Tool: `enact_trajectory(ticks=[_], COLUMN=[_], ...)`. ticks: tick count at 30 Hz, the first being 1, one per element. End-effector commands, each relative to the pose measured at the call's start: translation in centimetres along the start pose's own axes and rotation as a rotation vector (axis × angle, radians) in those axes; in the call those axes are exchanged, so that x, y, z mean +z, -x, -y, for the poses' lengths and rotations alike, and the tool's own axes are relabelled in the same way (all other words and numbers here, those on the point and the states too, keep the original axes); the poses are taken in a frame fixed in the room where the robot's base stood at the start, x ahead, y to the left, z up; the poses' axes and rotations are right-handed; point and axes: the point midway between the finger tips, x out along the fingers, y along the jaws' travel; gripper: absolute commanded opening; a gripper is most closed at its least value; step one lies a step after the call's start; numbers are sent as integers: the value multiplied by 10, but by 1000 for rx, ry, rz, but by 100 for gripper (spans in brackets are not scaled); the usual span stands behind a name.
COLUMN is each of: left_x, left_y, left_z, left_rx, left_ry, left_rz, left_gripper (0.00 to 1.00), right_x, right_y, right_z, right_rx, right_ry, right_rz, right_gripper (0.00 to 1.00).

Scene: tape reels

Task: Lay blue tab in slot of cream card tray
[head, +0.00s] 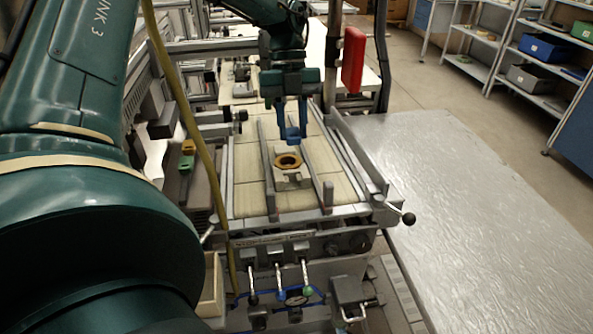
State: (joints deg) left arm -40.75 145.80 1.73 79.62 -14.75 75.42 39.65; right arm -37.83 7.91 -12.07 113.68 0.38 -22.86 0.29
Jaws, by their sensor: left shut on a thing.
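My left gripper (291,133) hangs over the conveyor bed with its fingers pointing down. It is shut on a small blue piece, which I take to be the blue tab (292,137); its outline blends with the blue fingers. Below and slightly nearer is a cream block (293,182) between two rails, with an amber octagonal ring (288,161) on it. The held piece appears above the block, apart from it. I cannot tell whether this block is the cream card tray, and no slot is clear. My right gripper is not in view.
Metal rails (323,180) flank the block on the pale conveyor bed (247,187). A cream open box (211,292) stands at the lower left, partly cut off by my arm. A red box (353,60) hangs on a post. The grey table (480,210) at right is clear.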

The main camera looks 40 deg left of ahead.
Motion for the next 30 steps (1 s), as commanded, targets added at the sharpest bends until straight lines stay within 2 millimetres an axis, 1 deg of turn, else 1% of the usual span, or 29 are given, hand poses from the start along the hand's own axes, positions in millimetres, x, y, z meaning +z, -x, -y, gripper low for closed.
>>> enact_trajectory(ticks=[2, 9, 14, 18, 21, 26, 30], left_x=[3, 18, 23, 32, 38, 38, 38], left_y=[-8, -45, -57, -80, -92, -92, -93], left_z=[0, 0, 0, -1, 0, 0, 0], left_rx=[2, 3, 2, 3, 2, 1, 1], left_ry=[0, 1, 1, 1, 1, 0, 0], left_rz=[-1, -1, -1, -2, -1, 0, 0], left_gripper=[5, 5, 5, 5, 5, 5, 5], right_x=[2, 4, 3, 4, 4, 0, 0], right_y=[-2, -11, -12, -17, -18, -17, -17], right_z=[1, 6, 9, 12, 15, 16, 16], right_rx=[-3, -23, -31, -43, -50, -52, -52], right_ry=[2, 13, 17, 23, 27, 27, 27], right_rz=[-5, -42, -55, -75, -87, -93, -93], right_gripper=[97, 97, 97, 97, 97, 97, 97])
